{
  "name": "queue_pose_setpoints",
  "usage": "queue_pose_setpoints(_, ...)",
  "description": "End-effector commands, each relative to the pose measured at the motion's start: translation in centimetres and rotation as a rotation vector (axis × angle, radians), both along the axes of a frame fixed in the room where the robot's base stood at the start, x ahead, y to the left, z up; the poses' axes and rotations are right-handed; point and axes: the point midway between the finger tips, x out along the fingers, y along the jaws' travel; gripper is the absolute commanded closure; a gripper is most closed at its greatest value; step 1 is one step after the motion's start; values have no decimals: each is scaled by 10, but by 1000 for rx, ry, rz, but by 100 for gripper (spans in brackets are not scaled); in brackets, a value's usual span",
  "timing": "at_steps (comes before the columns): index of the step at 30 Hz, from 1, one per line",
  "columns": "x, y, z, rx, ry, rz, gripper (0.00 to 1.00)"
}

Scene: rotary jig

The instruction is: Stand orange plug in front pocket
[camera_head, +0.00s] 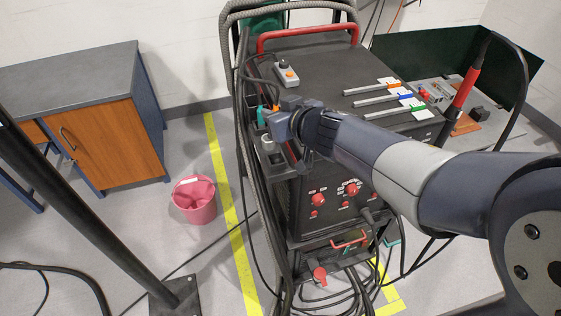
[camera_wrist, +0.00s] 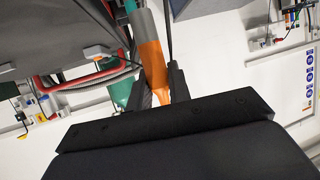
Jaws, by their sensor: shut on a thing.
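The orange plug (camera_wrist: 153,64) is between my two gripper fingers in the wrist view, with a grey section beyond its orange body. My gripper (camera_wrist: 160,82) is shut on it. In the head view my gripper (camera_head: 273,120) is at the left side of the black machine, above a narrow side holder (camera_head: 272,158). Only a bit of orange (camera_head: 276,109) shows at the fingers there. A teal piece (camera_head: 261,116) is just left of the fingers. A grey round piece (camera_head: 266,144) is in the holder below. I cannot make out the front pocket clearly; my wrist covers part of the holder.
The machine top (camera_head: 330,70) carries a small control box (camera_head: 287,74) and several coloured-ended slides. A red rail (camera_head: 307,32) runs along its back. Cables hang down its left side. A pink bucket (camera_head: 194,200) stands on the floor left of a yellow line.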

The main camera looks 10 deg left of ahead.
Motion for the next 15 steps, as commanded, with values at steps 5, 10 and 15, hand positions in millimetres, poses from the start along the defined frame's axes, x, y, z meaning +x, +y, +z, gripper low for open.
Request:
queue_pose_setpoints(5, 0, 0, -34, -1, 2, -1, 100)
queue_pose_setpoints(10, 0, 0, -54, -1, 1, 0, 100)
queue_pose_setpoints(15, 0, 0, -59, 0, 0, 0, 100)
